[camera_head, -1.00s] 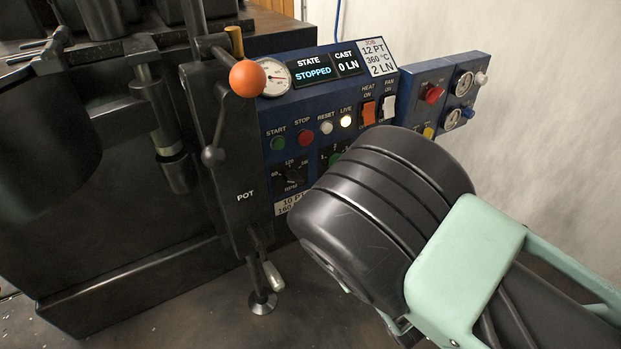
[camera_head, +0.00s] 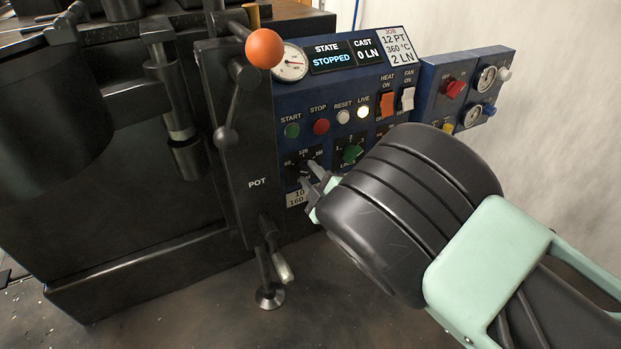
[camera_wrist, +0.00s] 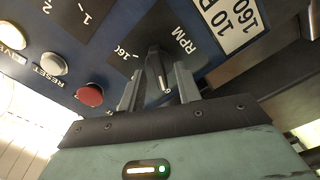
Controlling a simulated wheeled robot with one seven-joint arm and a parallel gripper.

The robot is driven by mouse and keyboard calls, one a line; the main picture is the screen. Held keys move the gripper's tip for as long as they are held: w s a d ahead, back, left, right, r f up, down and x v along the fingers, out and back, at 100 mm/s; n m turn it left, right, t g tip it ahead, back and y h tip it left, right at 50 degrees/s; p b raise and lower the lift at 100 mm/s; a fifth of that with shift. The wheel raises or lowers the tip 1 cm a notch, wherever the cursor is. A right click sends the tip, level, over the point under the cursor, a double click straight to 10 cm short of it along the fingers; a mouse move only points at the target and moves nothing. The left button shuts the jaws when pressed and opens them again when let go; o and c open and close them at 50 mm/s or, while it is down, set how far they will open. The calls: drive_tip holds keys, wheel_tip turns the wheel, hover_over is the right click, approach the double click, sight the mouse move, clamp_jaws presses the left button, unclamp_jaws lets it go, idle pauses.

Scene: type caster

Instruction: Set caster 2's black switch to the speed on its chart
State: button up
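The black RPM switch (camera_head: 304,171) is on the blue panel under the START button, with marks 60, 120 and 160 around it. In the wrist view the switch (camera_wrist: 156,66) stands between the two fingers of my gripper (camera_wrist: 158,88), which are apart on either side of it. I cannot tell whether either finger touches it. A white line on the switch points down in that view; the mark there is mostly hidden. My gripper (camera_head: 318,190) also shows in the head view.
A green knob (camera_head: 350,153) is right of the switch. START (camera_head: 292,130), STOP (camera_head: 321,127) and RESET (camera_head: 343,117) buttons sit above. The black POT column (camera_head: 245,165) with its orange-ball lever (camera_head: 264,48) stands close on the left. The display (camera_head: 332,57) reads STOPPED.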

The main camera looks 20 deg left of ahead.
drive_tip(key=shift+w+a, duration=0.2)
clamp_jaws()
